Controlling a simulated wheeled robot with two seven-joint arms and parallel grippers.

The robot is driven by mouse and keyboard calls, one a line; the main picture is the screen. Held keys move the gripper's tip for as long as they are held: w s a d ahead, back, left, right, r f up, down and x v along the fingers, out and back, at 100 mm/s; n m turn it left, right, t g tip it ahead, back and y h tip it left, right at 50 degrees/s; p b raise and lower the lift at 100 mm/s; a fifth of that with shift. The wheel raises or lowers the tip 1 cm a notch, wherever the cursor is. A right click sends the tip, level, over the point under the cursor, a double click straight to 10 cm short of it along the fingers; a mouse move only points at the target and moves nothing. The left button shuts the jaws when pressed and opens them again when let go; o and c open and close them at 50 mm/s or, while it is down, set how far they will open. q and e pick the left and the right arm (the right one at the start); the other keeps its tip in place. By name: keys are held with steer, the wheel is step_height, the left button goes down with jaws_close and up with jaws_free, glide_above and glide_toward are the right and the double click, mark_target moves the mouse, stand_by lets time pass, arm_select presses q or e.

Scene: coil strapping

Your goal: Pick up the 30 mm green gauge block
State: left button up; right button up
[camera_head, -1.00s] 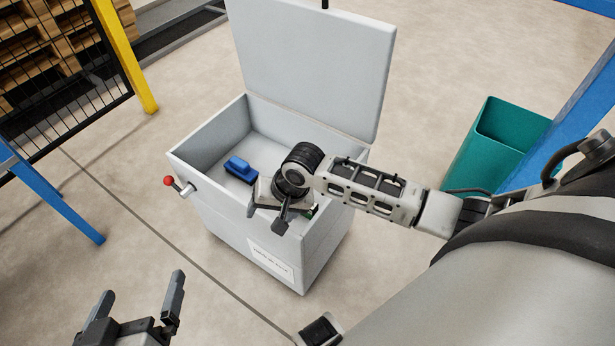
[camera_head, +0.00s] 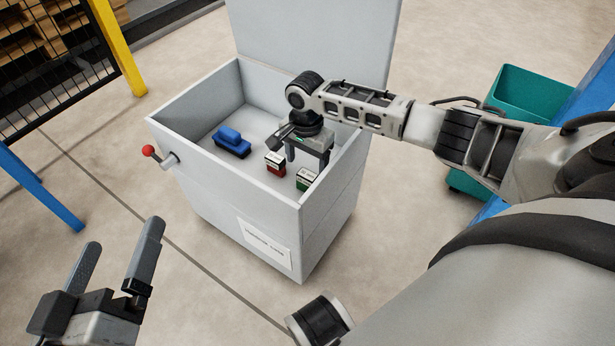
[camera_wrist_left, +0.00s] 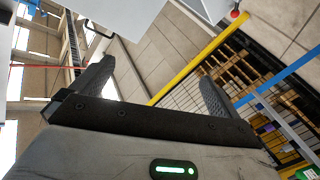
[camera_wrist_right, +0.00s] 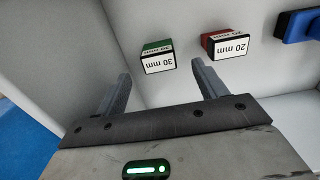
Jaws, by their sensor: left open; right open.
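The 30 mm green gauge block (camera_head: 306,179) sits in the front right corner of the grey box. It also shows in the right wrist view (camera_wrist_right: 158,57), its white "30 mm" label facing the camera, just beyond and between my right fingers. My right gripper (camera_head: 298,150) is open and empty inside the box, behind the green and red blocks. Its fingers also show in the right wrist view (camera_wrist_right: 160,88), apart from the green block. My left gripper (camera_head: 120,255) is open and empty outside the box, at lower left.
A red 20 mm block (camera_head: 275,164) lies beside the green one; it also shows in the right wrist view (camera_wrist_right: 224,44). A blue object (camera_head: 231,142) lies further left in the box. The grey box (camera_head: 225,195) has high walls, a raised lid (camera_head: 320,35) and a red-knobbed lever (camera_head: 149,151).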

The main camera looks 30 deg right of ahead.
mark_target(307, 174)
steer(key=shift+f, duration=0.5)
step_height(307, 174, down, 5)
steer(key=b, duration=0.4)
steer(key=shift+d+r, duration=0.15)
steer(key=shift+r, duration=0.05)
steer(key=shift+f, duration=0.15)
arm_select(q)
step_height(307, 174, up, 7)
steer(key=w+m+t+h, duration=0.2)
steer(key=m+t+h, duration=0.1)
steer(key=m+t, duration=0.1)
steer(key=shift+a+r+m+t, duration=0.15)
steer(key=shift+a+m+t, duration=0.2)
steer(key=shift+m, duration=0.35)
arm_select(e)
steer(key=c, duration=1.1)
